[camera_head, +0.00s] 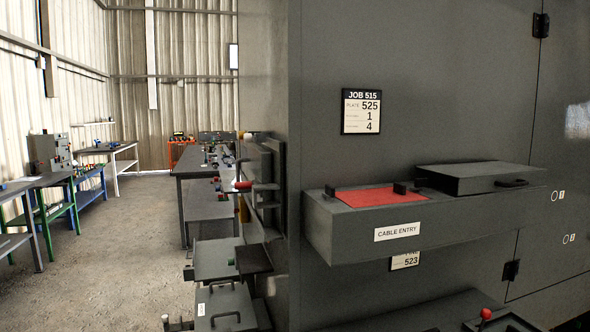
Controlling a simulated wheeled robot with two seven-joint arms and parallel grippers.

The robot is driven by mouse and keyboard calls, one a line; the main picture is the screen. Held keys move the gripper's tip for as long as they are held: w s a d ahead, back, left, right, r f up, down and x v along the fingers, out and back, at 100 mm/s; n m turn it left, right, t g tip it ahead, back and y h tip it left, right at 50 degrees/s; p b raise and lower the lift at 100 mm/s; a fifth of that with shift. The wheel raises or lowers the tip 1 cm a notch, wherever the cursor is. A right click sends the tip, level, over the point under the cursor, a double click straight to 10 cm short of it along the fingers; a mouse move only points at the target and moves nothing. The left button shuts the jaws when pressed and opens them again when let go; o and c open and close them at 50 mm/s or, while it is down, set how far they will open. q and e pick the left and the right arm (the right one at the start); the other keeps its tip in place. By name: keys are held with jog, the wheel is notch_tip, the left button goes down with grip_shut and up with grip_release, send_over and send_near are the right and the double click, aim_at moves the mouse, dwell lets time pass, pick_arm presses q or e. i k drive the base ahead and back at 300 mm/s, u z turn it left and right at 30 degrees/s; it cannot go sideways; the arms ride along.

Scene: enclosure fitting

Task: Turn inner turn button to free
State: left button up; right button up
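A grey box (345,233) labelled "CABLE ENTRY" juts from the tall dark grey enclosure (420,80). Its top holds a red panel (372,196) on the left. A dark lid (478,178) with a black handle (511,183) sits to the right. Two small oval fittings (554,196) marked 1 and 2 are on the enclosure's right face. Neither of my grippers is in view.
A "JOB 515" sign (361,111) is on the enclosure above the box. A dark ledge with a red knob (486,313) lies below. Workbenches (205,172) stand at left, with open concrete floor (115,240) between them. Black hinges (541,25) mark a door seam at right.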

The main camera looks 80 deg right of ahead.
aim_at(419, 183)
jog(key=u, duration=0.15)
jog(key=k, duration=1.6)
jog(key=z, duration=1.2)
